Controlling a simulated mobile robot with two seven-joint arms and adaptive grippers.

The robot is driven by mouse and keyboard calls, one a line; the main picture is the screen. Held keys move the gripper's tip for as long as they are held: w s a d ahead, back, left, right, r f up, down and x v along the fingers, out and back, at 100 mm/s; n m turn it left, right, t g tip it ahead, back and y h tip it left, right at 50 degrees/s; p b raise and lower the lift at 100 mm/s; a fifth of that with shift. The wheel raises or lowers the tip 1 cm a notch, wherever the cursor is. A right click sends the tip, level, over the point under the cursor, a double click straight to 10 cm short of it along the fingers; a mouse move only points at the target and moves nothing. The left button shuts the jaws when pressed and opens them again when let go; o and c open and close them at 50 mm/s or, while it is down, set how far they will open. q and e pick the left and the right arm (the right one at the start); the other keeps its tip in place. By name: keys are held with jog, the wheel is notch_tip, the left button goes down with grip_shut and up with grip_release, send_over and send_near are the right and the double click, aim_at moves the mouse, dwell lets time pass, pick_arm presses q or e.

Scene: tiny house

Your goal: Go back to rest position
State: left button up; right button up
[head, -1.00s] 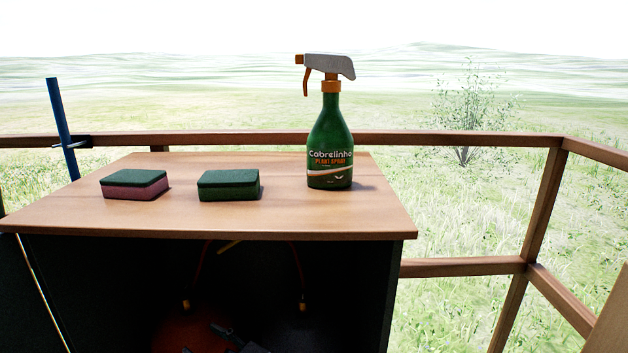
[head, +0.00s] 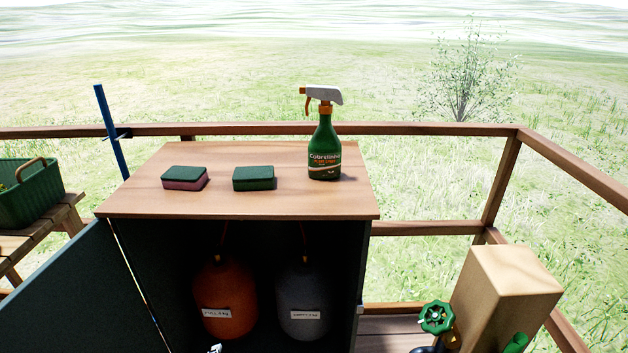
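Neither of my grippers is clearly in view in the head view. A wooden-topped cabinet (head: 290,203) stands ahead with its front open. On its top are a pink and green sponge (head: 185,179), a dark green sponge (head: 254,178) and an upright green spray bottle (head: 324,150) with a grey and orange trigger head. Inside the cabinet stand an orange gas bottle (head: 226,285) and a grey gas bottle (head: 303,287), each with a white label.
The cabinet door (head: 85,285) stands open to the left. A green crate (head: 28,200) rests on a wooden table at the left. A wooden block (head: 502,295) and a green valve wheel (head: 437,317) are at the lower right. A wooden railing (head: 420,129) runs behind.

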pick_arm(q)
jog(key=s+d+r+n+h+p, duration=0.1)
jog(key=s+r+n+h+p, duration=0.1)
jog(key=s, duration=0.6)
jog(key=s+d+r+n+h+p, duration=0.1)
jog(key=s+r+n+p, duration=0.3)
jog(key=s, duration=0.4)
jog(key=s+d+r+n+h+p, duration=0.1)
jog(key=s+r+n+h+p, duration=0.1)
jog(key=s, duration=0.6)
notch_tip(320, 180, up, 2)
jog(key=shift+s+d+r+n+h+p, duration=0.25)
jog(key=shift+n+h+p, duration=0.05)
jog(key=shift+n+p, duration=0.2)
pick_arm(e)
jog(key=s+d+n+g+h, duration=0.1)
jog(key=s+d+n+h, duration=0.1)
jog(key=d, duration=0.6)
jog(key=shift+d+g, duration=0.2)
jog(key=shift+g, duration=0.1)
